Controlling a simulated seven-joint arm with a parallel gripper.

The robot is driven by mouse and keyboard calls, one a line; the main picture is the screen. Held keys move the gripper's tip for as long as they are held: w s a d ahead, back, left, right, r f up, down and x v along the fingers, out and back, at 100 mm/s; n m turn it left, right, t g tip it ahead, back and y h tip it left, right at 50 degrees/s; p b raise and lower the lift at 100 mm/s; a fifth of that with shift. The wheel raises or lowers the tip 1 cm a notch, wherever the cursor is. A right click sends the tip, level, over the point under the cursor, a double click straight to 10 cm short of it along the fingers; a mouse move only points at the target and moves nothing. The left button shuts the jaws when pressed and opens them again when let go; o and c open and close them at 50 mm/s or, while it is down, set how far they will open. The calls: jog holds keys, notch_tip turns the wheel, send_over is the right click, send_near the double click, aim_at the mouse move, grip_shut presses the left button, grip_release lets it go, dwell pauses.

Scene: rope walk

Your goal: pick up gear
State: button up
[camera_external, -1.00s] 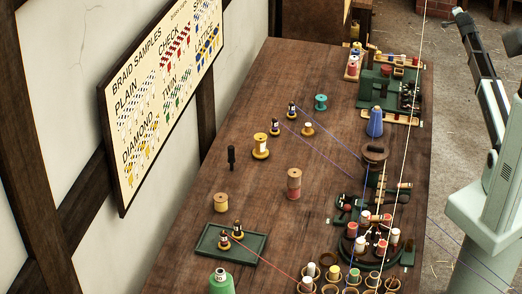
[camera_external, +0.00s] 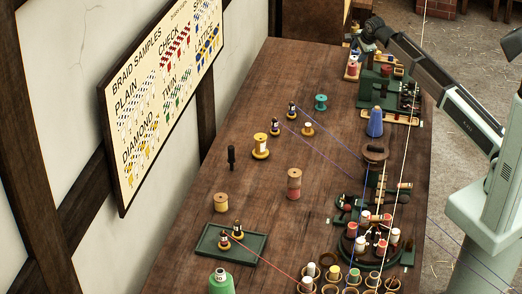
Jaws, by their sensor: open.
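I cannot single out a gear with certainty. A small teal round piece (camera_external: 320,102) stands on the far middle of the table, and I cannot tell whether it is a spool or a gear. A dark brown round piece (camera_external: 375,152) lies near the right edge, close to the braiding parts. My gripper (camera_external: 366,32) is small and dark at the far right end of the table, above the green machine's back end. It is open, and I see nothing held in it, though its fingers are hard to make out.
The green machine (camera_external: 378,92) and a blue cone (camera_external: 375,122) stand along the right edge. Several spools and bobbins with taut threads are spread over the table (camera_external: 240,120). A green tray (camera_external: 252,246) holds two bobbins. Bare wood lies at the far left.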

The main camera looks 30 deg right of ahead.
jog(key=s+a+f+g+y, duration=0.1)
jog(key=s+a+g, duration=0.15)
jog(key=a, duration=0.75)
jog(key=s+a+f+g+y, duration=0.1)
jog(key=s+a, duration=0.3)
jog(key=a, duration=0.5)
jog(key=n+g, duration=0.1)
jog(key=g, duration=0.2)
send_over(308, 124)
jog(key=shift+t, duration=0.25)
jog(key=f, duration=0.9)
jog(key=shift+s+d+f, duration=0.1)
jog(key=shift+s+d, duration=0.3)
jog(key=shift+w+a+f, duration=0.1)
jog(key=shift+a+f, duration=0.05)
jog(key=shift+f, duration=0.7)
jog(key=shift+w+a+f, duration=0.1)
jog(key=shift+w+f, duration=0.05)
jog(key=shift+f, duration=0.75)
jog(key=shift+w+a+f, duration=0.1)
jog(key=shift+a+f, duration=0.05)
jog(key=shift+f, duration=0.7)
grip_shut()
